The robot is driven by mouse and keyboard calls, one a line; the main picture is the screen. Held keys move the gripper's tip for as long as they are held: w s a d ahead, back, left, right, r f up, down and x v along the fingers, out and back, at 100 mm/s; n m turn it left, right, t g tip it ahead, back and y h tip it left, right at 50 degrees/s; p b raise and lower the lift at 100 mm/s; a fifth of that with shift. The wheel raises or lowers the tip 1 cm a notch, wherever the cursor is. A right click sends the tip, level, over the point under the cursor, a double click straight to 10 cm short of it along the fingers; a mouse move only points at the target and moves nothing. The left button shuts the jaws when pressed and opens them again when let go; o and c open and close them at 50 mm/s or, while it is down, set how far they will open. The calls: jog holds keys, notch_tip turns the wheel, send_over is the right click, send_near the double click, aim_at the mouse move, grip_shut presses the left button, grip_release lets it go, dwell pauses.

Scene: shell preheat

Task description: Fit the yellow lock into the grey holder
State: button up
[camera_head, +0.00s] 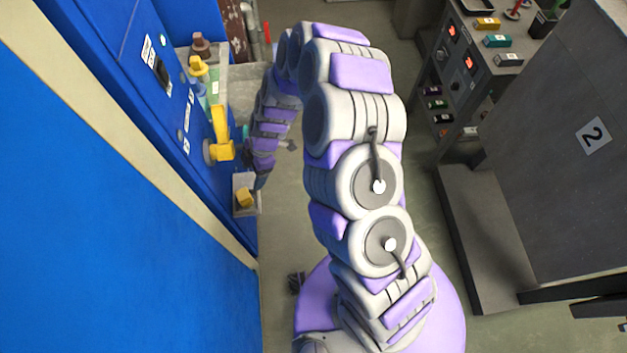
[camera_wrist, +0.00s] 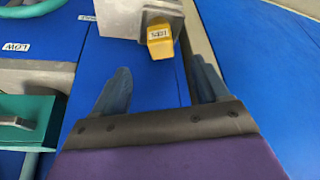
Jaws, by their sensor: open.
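The yellow lock (camera_wrist: 160,40) carries a small white label and protrudes from the grey holder (camera_wrist: 118,14) at the top of the wrist view. How deep the lock sits in the holder cannot be told. In the head view the lock (camera_head: 244,198) also shows at the holder (camera_head: 250,181), low on the blue cabinet's side. My gripper (camera_wrist: 160,82) is open, with its two dark fingers apart and nothing between them. The lock is just beyond the fingertips, apart from them. In the head view my arm bends over toward the cabinet and the gripper is small beside the holder.
The blue cabinet (camera_head: 60,200) fills the left, with a yellow handle (camera_head: 220,133) above the holder. A teal part (camera_wrist: 28,118) is at left in the wrist view. Bottles (camera_head: 200,68) stand behind. A grey shelf unit (camera_head: 470,60) is at right; open floor lies between.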

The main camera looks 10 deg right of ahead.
jog(key=s+d+r+m, duration=0.2)
jog(key=s+r+m, duration=0.1)
jog(key=r, duration=0.4)
jog(key=s+d+r+m+h, duration=0.1)
jog(key=s+d+r+m, duration=0.15)
jog(key=r, duration=0.45)
jog(key=s+d+r+m, duration=0.2)
jog(key=s+d+r, duration=0.1)
jog(key=r, duration=0.3)
jog(key=s+d+r+m+h, duration=0.1)
jog(key=s+d+r+m, duration=0.4)
jog(key=s, duration=0.5)
jog(key=s+d+r+m+h, duration=0.2)
jog(key=s+d+r+m, duration=0.3)
jog(key=s+d+m, duration=0.4)
jog(key=shift+s+d+r, duration=0.3)
jog(key=shift+s+r, duration=0.05)
jog(key=shift+s, duration=0.25)
jog(key=shift+w+a, duration=0.1)
